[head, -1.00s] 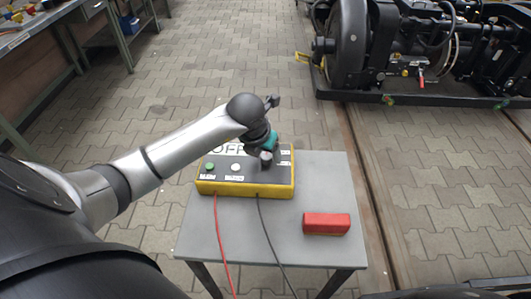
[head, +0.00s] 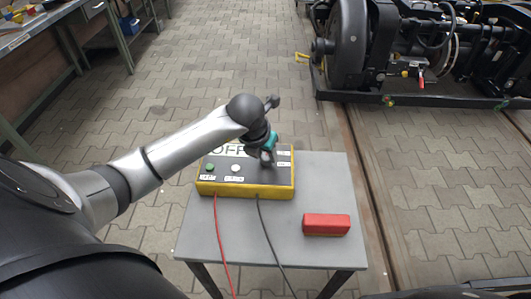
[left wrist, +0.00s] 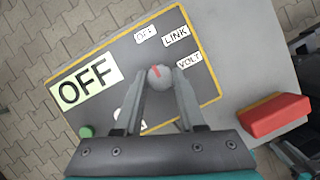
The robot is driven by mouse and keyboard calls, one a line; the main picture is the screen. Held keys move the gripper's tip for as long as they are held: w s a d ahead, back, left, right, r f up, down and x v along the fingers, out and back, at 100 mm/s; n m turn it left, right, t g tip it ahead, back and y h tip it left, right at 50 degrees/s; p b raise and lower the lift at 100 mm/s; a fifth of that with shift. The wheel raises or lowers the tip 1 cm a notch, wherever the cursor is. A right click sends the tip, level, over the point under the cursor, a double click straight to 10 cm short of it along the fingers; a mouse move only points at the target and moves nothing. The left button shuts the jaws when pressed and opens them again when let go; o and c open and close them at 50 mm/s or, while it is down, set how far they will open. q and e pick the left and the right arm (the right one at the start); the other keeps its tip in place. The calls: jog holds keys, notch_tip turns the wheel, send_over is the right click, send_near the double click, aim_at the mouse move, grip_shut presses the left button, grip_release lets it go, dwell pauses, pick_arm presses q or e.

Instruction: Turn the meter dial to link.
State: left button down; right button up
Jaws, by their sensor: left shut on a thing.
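The yellow-edged meter box (head: 205,189) lies on a small grey table, and its display reads OFF (left wrist: 86,84). In the left wrist view the round grey dial (left wrist: 160,80) with a red mark sits near the labels OFF (left wrist: 145,35), LINK (left wrist: 175,37) and VOLT (left wrist: 190,60). The red mark points up, roughly toward the OFF label. My left gripper (head: 267,160) comes down over the box from above. Its two fingers are shut on the dial, one on each side. In the head view the gripper hides the dial. My right gripper is out of view.
A red block (head: 326,224) lies on the grey table (head: 200,238) to the right of the box. A red and a dark cable run from the box's front over the table edge. A bogie (head: 400,55) stands at the back right, a workbench (head: 50,30) at the left.

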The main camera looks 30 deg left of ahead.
pick_arm(q)
jog(key=shift+a+m, duration=0.1)
jog(key=shift+m, duration=0.6)
jog(key=shift+a+m+h, duration=0.1)
jog(key=shift+m+h, duration=0.3)
jog(key=shift+m, duration=0.3)
jog(key=m+h+b, duration=0.1)
jog(key=m, duration=0.2)
jog(key=shift+m+g+h, duration=0.3)
jog(key=shift+m+h, duration=0.2)
jog(key=shift+m, duration=0.5)
jog(key=shift+m+b, duration=0.4)
jog(key=shift+m, duration=0.2)
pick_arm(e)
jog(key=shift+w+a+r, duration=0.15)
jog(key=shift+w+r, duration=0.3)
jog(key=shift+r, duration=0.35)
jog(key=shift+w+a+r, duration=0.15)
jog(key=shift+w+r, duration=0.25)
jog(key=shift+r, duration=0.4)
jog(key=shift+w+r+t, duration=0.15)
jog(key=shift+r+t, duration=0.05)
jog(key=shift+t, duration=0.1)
